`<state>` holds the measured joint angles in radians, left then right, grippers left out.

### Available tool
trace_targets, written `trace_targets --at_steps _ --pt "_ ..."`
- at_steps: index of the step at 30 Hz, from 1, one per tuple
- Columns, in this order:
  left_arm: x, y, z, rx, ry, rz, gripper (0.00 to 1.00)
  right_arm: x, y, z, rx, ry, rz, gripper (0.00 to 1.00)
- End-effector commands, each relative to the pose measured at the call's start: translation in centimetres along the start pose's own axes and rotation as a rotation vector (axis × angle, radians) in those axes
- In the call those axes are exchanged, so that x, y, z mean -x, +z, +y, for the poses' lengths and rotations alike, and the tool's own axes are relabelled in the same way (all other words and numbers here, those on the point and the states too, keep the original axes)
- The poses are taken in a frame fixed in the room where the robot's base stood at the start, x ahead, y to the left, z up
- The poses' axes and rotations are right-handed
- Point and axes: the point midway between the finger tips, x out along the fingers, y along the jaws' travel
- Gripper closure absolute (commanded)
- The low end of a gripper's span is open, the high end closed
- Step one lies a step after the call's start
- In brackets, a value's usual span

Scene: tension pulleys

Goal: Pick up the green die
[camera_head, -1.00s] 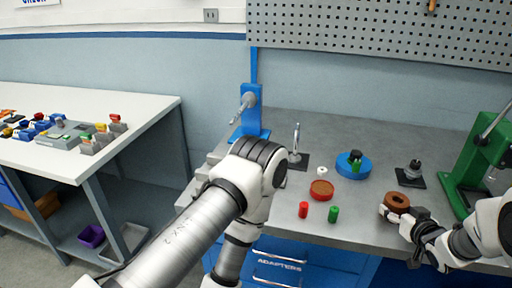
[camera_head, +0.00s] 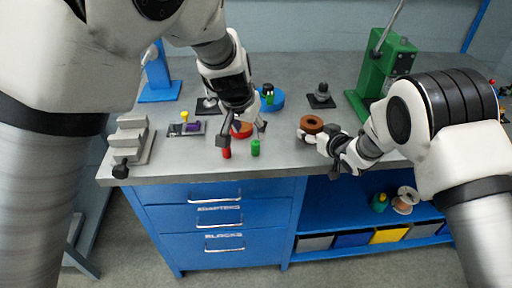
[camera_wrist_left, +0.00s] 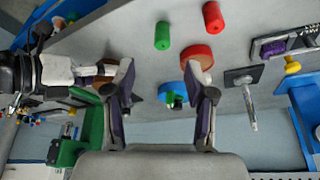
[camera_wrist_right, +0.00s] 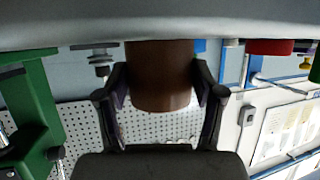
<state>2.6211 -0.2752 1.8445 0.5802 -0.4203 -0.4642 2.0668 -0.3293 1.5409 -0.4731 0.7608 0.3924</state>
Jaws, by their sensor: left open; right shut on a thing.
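The green die (camera_head: 255,147), a small upright green cylinder, stands on the grey bench near its front edge, right of a red cylinder (camera_head: 226,152). In the left wrist view the green die (camera_wrist_left: 162,36) lies beyond the fingertips, apart from them. My left gripper (camera_head: 246,131) is open and empty, pointing down over the bench just behind the green die. My right gripper (camera_wrist_right: 160,88) is shut on a brown round part (camera_wrist_right: 160,80). That brown part (camera_head: 311,123) shows at the bench front in the head view.
A red disc (camera_wrist_left: 197,56) sits near the left gripper, partly hidden in the head view. A blue round dish (camera_head: 276,104) holds green and black pieces. A post on a black base (camera_head: 321,97) and a green press (camera_head: 389,62) stand at the right. A grey stepped block (camera_head: 128,140) stands left.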

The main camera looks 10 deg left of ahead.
Motion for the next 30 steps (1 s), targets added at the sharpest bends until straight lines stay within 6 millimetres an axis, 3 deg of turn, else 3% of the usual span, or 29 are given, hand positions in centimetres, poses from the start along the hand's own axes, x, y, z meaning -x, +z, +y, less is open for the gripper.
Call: trace_targets --at_steps 9,16,22,30 --pt "-5.5 -0.3 0.3 -0.003 0.004 -0.001 0.45 0.0 0.0 0.0 0.000 0.000 -0.001 0.76" --pt "-7.2 -0.3 0.2 -0.003 0.004 0.000 0.45 0.0 0.1 0.0 -0.001 0.000 -0.002 0.76" --pt "-10.8 -0.6 -0.2 -0.002 0.004 -0.001 0.45 0.0 0.0 0.0 -0.001 0.000 -0.001 0.76" --pt "-11.7 -0.7 -0.2 -0.002 0.002 0.002 0.45 0.0 0.1 0.0 -0.001 0.000 -0.002 0.76"
